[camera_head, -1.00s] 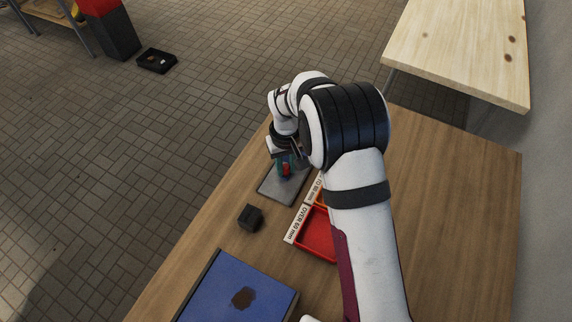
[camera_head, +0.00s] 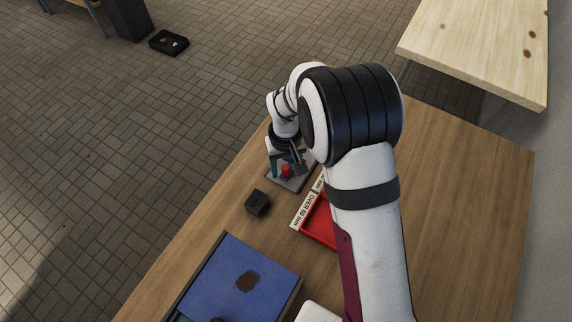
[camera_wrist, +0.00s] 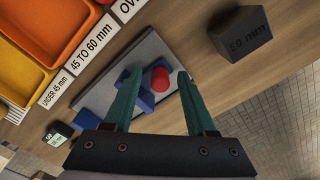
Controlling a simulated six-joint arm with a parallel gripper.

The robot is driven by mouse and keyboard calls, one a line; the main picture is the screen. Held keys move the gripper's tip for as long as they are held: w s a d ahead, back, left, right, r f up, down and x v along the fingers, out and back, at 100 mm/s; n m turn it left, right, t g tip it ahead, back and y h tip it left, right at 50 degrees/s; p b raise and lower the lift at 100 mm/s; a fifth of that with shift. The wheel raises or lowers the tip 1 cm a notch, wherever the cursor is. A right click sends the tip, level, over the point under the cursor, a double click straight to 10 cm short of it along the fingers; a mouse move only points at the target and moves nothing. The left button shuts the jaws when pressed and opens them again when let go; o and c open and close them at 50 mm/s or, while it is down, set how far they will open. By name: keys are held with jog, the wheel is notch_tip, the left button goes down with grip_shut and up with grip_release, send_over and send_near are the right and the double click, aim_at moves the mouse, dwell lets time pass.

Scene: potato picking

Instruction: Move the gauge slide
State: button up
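The gauge is a grey plate (camera_wrist: 142,42) with a blue slide (camera_wrist: 141,97) that carries a round red knob (camera_wrist: 160,78). The knob also shows in the head view (camera_head: 286,170), below my gripper (camera_head: 287,166). In the wrist view my gripper (camera_wrist: 159,78) is open. Its two teal fingers stand on either side of the knob, with a visible gap to each. Part of the slide is hidden behind the left finger. A dark block marked 60 mm (camera_wrist: 241,36) stands on the table beside the plate; it also shows in the head view (camera_head: 257,203).
A small display (camera_wrist: 58,133) stands by the plate's end. Labelled trays, including an orange one (camera_wrist: 28,35) and a red one (camera_head: 321,222), line the plate's side. A blue surface with a brown lump (camera_head: 247,280) lies at the near left. The table's left edge is close.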

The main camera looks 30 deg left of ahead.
aim_at(286, 167)
notch_tip(286, 167, up, 16)
dwell(0.4)
jog(key=shift+f, duration=0.1)
jog(key=s+d+r+m, duration=0.2)
jog(key=d+m, duration=0.1)
jog(key=d, duration=0.4)
jog(key=s+d+r+m+y, duration=0.1)
jog(key=s+d+r+m, duration=0.15)
jog(key=d, duration=0.45)
jog(key=s+d+r+m, duration=0.2)
jog(key=s+d+m, duration=0.15)
jog(key=d, duration=0.35)
jog(key=s+d+f+m, duration=0.3)
jog(key=s+d+m, duration=0.2)
jog(key=s, duration=0.4)
jog(key=shift+s+d+m+y, duration=0.2)
jog(key=shift+d+m+y, duration=0.1)
jog(key=shift+y, duration=0.1)
